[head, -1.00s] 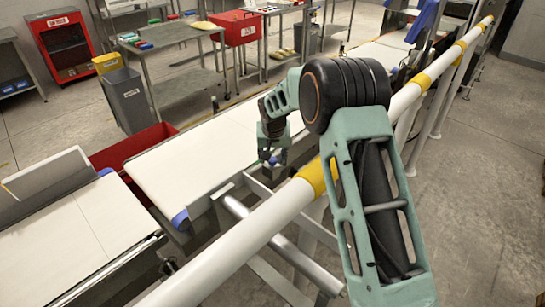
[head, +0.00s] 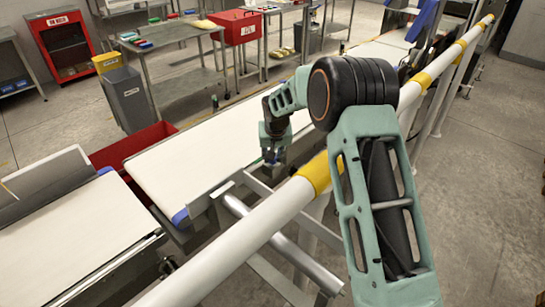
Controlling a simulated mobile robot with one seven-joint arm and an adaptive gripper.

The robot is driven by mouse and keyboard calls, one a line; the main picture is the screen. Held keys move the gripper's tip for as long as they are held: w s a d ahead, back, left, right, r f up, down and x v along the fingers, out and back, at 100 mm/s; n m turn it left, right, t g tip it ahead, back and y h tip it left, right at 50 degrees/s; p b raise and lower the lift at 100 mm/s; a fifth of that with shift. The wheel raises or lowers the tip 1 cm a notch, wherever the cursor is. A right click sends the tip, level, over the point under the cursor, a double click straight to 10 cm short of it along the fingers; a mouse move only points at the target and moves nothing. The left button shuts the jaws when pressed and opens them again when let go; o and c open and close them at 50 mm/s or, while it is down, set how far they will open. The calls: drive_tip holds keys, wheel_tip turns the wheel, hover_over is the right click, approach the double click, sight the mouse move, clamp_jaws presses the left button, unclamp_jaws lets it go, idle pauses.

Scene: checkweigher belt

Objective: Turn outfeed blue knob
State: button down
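My gripper (head: 272,156) points down just beyond the white and yellow guard rail, at the near edge of a white conveyor belt (head: 205,152). A small bit of blue shows at its fingertips. I cannot tell whether that is the outfeed blue knob or part of the gripper. The fingers are too small and dark to tell open from shut, and contact cannot be made out. No other blue knob shows clearly, and my arm covers part of the area to the right.
The guard rail (head: 235,250) with yellow bands runs diagonally below my arm. A second belt (head: 70,240) lies at the left. A red bin (head: 135,143) stands behind the belts. Grey bins, a steel table (head: 170,37) and a red cabinet (head: 65,45) stand farther back. Floor at the right is open.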

drive_tip(key=n+y, duration=0.1)
drive_tip(key=n, duration=0.2)
drive_tip(key=shift+d, duration=0.1)
drive_tip(key=shift+n+g, duration=0.3)
drive_tip(key=c, duration=1.7)
unclamp_jaws()
drive_tip(key=shift+o, duration=0.2)
drive_tip(key=v, duration=1.2)
drive_tip(key=shift+d, duration=0.15)
